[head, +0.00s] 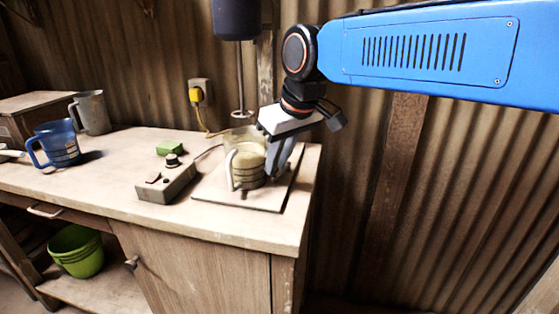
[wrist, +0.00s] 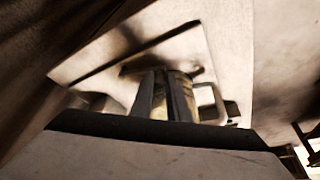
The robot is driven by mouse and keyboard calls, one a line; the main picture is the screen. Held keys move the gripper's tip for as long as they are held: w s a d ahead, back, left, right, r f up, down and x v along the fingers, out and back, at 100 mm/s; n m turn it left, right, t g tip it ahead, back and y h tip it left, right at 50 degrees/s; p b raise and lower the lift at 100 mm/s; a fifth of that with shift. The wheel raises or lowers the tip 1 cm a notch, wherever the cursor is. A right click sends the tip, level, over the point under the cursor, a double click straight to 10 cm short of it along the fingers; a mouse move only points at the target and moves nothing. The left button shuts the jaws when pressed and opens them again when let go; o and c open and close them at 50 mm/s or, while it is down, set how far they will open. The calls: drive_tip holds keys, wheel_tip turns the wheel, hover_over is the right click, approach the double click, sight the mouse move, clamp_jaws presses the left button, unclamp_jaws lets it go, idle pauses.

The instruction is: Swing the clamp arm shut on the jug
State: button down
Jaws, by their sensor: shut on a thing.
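The jug (head: 247,160), see-through with pale contents and a light handle on its left, stands upright on a square base plate (head: 215,188) under the stirrer. My gripper (head: 277,174) reaches down at the jug's right side, low over the plate. In the wrist view, the fingers of my gripper (wrist: 166,98) are close together in front of the jug (wrist: 186,84), whose handle (wrist: 212,102) points right. They are shut on what seems to be the clamp arm, mostly hidden between them. I cannot tell how near the clamp arm is to the jug.
The stirrer shaft (head: 239,85) hangs above the jug. A blue jug (head: 58,145) and a grey jug (head: 91,112) are at the far left. The bench front is clear.

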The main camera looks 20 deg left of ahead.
drive_tip(key=c, duration=1.7)
unclamp_jaws()
drive_tip(key=v, duration=1.7)
drive_tip(key=shift+s+d+r, duration=0.1)
drive_tip(key=shift+d+r, duration=0.05)
drive_tip(key=shift+d, duration=0.05)
drive_tip(key=shift+c, duration=0.6)
